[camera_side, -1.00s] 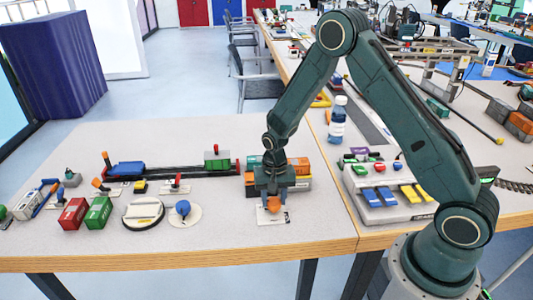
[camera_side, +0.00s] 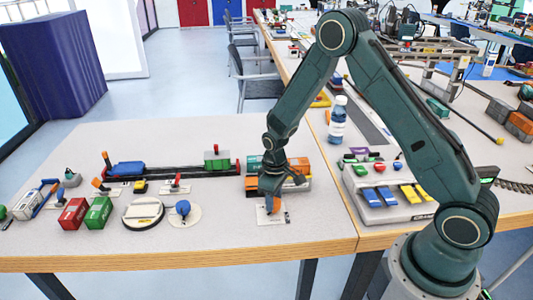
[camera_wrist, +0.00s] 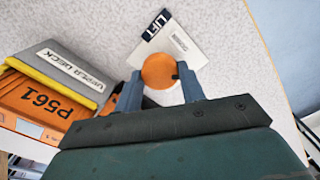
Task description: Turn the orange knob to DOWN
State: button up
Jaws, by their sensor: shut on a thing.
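The orange knob (camera_wrist: 158,70) sits on a white plate (camera_wrist: 186,45) with a dark LIFT label (camera_wrist: 157,25). Smaller print on the plate is too small to read for sure. A dark mark shows on the knob's right edge in the wrist view. My gripper (camera_wrist: 160,82) is shut on the knob, with one finger on each side. In the side view my gripper (camera_side: 272,196) points down at the knob (camera_side: 275,207) near the table's front, hiding part of it.
Orange and grey containers, one marked P561 (camera_wrist: 45,105) and one UPPER DECK (camera_wrist: 72,65), stand close beside my gripper. A panel with blue and yellow keys (camera_side: 395,207) is to the right. A blue knob (camera_side: 183,208) and round disc (camera_side: 143,213) are to the left.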

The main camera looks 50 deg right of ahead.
jog(key=n, duration=0.4)
jog(key=shift+n, duration=0.3)
jog(key=n, duration=0.5)
dwell(0.3)
jog(key=o, duration=1)
jog(key=shift+c, duration=0.2)
jog(key=shift+r, duration=0.1)
notch_tip(320, 180, up, 14)
dwell(0.5)
